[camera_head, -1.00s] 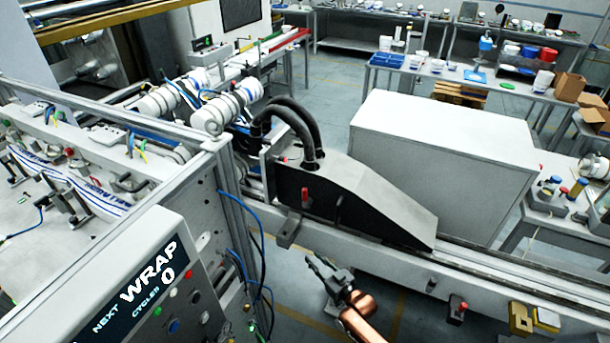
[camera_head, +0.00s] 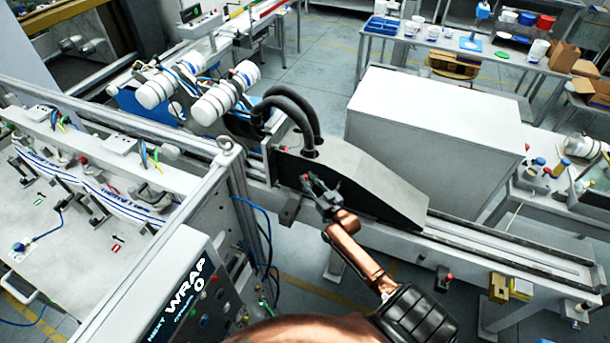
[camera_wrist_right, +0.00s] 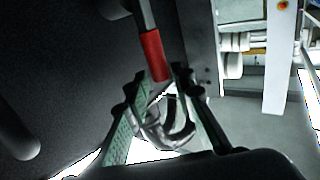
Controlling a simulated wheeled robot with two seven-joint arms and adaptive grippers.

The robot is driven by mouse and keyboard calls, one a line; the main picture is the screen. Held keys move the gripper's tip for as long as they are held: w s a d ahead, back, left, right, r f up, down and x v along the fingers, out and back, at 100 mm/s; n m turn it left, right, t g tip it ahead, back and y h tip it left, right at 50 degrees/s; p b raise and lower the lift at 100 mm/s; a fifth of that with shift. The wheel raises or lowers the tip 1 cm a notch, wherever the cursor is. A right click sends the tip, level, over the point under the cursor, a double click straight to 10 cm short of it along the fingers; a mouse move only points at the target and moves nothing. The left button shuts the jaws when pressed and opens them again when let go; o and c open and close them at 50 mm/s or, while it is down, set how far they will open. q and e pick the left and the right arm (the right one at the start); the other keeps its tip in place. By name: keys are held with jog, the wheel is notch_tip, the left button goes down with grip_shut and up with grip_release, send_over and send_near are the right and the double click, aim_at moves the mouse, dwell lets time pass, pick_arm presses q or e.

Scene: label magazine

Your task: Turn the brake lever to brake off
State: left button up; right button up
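The brake lever is a short lever with a red grip, on the dark side of the sloped housing (camera_head: 375,195). In the head view only a bit of red (camera_head: 306,178) shows beside my right gripper (camera_head: 319,184). In the right wrist view the red grip (camera_wrist_right: 154,55) hangs from a grey shaft, its lower end close to and between the fingertips of my right gripper (camera_wrist_right: 160,78). The fingers are apart, one on each side of the grip's end. I cannot tell whether they touch it. My left gripper is not in view.
Black hoses (camera_head: 292,110) enter the housing top. A large white box (camera_head: 435,135) stands behind it.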

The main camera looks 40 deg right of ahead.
jog(key=shift+w+d, duration=0.1)
jog(key=shift+w, duration=1.15)
jog(key=shift+c, duration=0.5)
grip_shut()
